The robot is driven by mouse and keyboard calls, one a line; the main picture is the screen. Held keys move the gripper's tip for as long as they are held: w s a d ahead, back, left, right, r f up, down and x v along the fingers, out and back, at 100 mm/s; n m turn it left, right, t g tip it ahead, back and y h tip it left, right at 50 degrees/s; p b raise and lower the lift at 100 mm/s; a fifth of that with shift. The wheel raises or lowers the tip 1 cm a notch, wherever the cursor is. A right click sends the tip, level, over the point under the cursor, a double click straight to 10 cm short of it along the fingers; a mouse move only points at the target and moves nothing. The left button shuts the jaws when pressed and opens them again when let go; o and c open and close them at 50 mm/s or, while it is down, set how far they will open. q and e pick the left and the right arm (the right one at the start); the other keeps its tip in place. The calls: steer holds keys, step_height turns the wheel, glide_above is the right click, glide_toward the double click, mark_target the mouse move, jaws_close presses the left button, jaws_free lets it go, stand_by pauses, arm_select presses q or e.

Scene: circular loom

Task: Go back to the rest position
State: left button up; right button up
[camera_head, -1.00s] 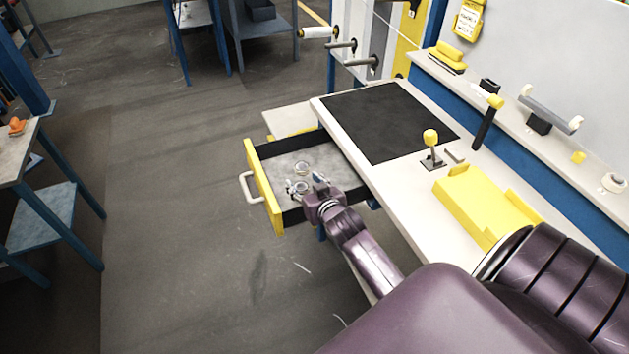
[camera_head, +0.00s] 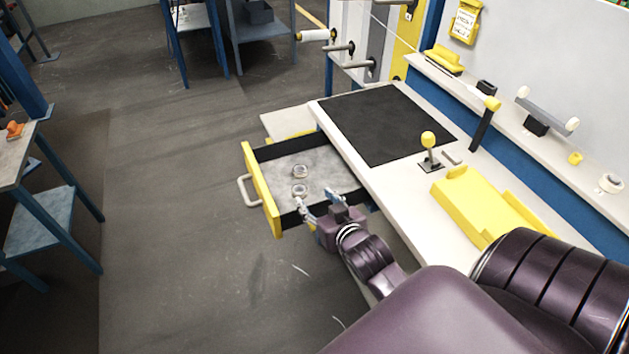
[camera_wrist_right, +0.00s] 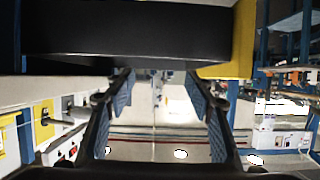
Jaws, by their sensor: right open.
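My right gripper (camera_head: 318,204) is open and empty at the near side wall of the pulled-out drawer (camera_head: 262,187). In the right wrist view its two fingers (camera_wrist_right: 160,95) stand apart with nothing between them, and the dark drawer side (camera_wrist_right: 125,35) fills the top. The drawer has a yellow front and a pale handle (camera_head: 246,190). My left gripper is not in view.
The workbench (camera_head: 400,215) holds a black mat (camera_head: 385,122), a yellow-knobbed lever (camera_head: 430,150) and a yellow tray (camera_head: 480,205). A grey table (camera_head: 30,155) stands at the left. The floor between it and the drawer is clear.

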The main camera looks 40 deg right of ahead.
steer(key=s+a+f+n+g+y, duration=0.25)
steer(key=s+a+g, duration=0.35)
steer(key=s, duration=0.5)
steer(key=s+a+f+n+g+y, duration=0.1)
steer(key=s+a+f+n+g, duration=0.2)
steer(key=s+a, duration=0.75)
step_height(320, 180, down, 26)
steer(key=s+d+g, duration=0.2)
steer(key=s+d+f+g, duration=0.1)
steer(key=s+d+f, duration=0.2)
steer(key=s+f, duration=1.4)
steer(key=shift+s+f, duration=0.3)
steer(key=shift+s, duration=0.25)
